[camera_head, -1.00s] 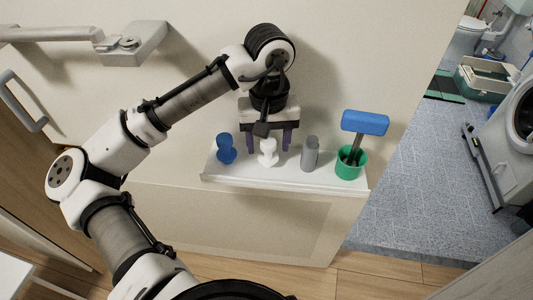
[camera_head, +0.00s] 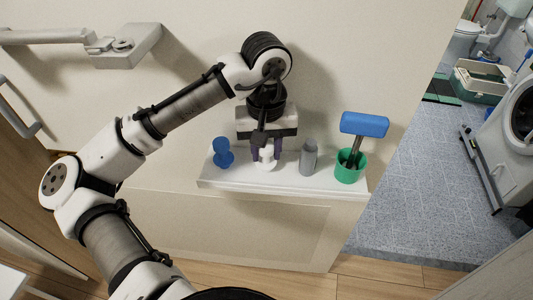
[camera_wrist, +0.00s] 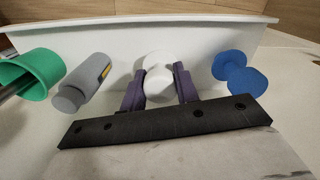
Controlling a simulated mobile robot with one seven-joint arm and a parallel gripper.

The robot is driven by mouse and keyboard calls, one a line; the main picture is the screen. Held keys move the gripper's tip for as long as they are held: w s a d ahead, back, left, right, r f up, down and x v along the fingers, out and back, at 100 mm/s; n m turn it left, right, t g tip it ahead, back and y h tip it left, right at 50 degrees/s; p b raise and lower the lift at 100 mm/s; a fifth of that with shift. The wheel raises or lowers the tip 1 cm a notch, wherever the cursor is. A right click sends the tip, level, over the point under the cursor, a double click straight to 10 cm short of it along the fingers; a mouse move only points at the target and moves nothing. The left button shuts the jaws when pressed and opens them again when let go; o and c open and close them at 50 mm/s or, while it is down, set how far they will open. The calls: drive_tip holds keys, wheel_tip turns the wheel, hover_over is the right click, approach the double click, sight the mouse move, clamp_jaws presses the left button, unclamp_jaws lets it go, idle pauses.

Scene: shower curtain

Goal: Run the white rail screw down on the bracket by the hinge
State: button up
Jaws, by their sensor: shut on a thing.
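The white rail screw (camera_head: 267,157) stands upright on the white shelf (camera_head: 285,187), between a blue screw and a grey bottle-shaped thing. My gripper (camera_head: 265,152) has come down over it, with its purple fingers shut on it from both sides. In the wrist view the white screw (camera_wrist: 158,78) sits between the two purple fingers (camera_wrist: 159,88). Whether the screw still touches the shelf I cannot tell.
On the shelf stand a blue screw-shaped piece (camera_head: 222,153) to the left, a grey bottle (camera_head: 308,157) to the right and a green cup (camera_head: 350,166) holding a blue-headed tool (camera_head: 364,124). These neighbours are close to my fingers. The wall is directly behind.

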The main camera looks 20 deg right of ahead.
drive_tip(key=shift+r+p, duration=3.65)
drive_tip(key=shift+p, duration=0.05)
drive_tip(key=shift+f, duration=0.1)
